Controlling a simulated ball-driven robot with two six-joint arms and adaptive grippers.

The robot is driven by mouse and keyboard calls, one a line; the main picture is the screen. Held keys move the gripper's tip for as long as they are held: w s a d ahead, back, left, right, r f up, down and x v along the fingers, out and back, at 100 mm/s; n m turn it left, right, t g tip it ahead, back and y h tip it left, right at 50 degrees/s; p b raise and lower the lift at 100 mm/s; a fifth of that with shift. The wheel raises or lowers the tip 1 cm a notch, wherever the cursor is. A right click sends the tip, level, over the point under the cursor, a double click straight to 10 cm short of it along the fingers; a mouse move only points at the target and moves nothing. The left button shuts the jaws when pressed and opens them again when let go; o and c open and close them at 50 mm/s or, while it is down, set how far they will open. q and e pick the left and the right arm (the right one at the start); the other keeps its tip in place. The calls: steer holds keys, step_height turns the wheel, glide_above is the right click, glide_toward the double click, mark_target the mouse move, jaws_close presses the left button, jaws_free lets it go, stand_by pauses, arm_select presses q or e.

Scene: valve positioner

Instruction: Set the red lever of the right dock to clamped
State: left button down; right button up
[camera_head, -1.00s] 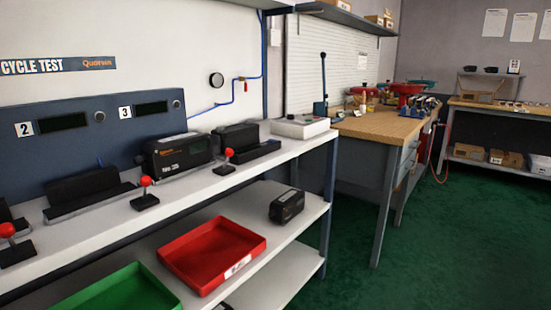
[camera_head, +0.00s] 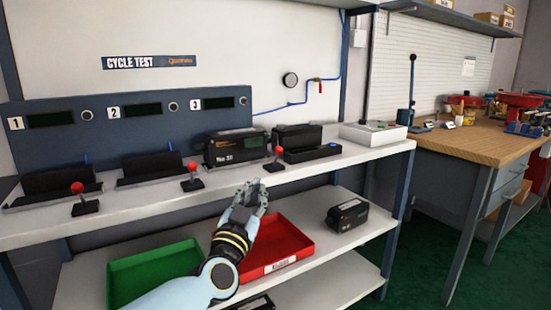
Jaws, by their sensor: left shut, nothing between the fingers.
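My left gripper (camera_head: 258,190) is shut and empty, in front of the bench edge. In the picture it is below and a little left of that lever, apart from it. My right gripper is not in view.
Two more red levers, the middle (camera_head: 192,167) and left (camera_head: 77,187), stand along the bench. A black unit (camera_head: 235,147) sits left of the right lever. Green (camera_head: 150,272) and red (camera_head: 285,262) trays and another black unit (camera_head: 347,215) are on the lower shelf.

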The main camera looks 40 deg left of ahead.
mark_target(276, 151)
arm_select(q)
steer(key=b+x, duration=0.3)
steer(key=x, duration=0.9)
steer(key=shift+w+a, duration=0.2)
steer(key=shift+w, duration=0.2)
steer(key=shift+w+a+r, duration=0.15)
steer(key=shift+w, duration=0.3)
steer(key=shift+r, duration=0.1)
